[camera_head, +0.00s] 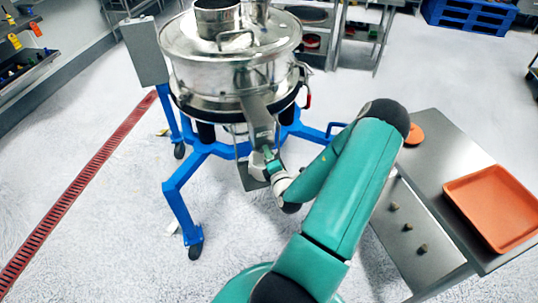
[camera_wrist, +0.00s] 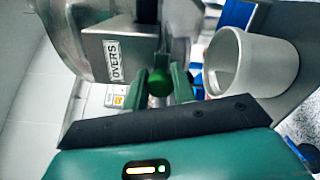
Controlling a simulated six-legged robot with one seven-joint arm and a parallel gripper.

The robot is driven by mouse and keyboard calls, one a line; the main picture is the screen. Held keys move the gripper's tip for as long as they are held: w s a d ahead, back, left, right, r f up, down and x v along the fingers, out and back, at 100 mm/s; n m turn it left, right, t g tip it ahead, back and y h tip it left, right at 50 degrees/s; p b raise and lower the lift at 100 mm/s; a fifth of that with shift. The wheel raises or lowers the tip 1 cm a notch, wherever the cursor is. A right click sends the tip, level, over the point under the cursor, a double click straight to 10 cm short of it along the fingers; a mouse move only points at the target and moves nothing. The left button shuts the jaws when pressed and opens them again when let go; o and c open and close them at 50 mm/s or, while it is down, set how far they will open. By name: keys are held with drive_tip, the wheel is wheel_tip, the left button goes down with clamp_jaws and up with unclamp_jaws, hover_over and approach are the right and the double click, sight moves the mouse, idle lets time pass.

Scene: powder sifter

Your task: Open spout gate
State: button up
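The steel sifter (camera_head: 225,65) stands on a blue wheeled frame. Its spout (camera_head: 258,118) slopes down toward me in the head view. In the wrist view the spout (camera_wrist: 122,50) carries an "OVERS" label. A round green knob (camera_wrist: 160,84) shows beside it, between the two green fingers of my gripper (camera_wrist: 160,72). The fingers stand apart on either side of the knob; I cannot tell whether they press on it. In the head view my gripper (camera_head: 270,163) is just below the spout's end, and its fingertips are too small to make out. The gate plate is not clearly visible.
A grey-white cup-like container (camera_wrist: 250,62) is close at the right in the wrist view. The blue frame (camera_head: 178,192) surrounds the area below the sifter. A steel table (camera_head: 445,150) with an orange tray (camera_head: 493,205) stands at the right. Open floor lies at the left.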

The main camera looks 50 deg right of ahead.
drive_tip(key=shift+v, duration=2.45)
clamp_jaws()
drive_tip(key=o, duration=1)
unclamp_jaws()
drive_tip(key=v, duration=1.3)
drive_tip(key=shift+s+a, duration=0.2)
drive_tip(key=shift+s, duration=0.15)
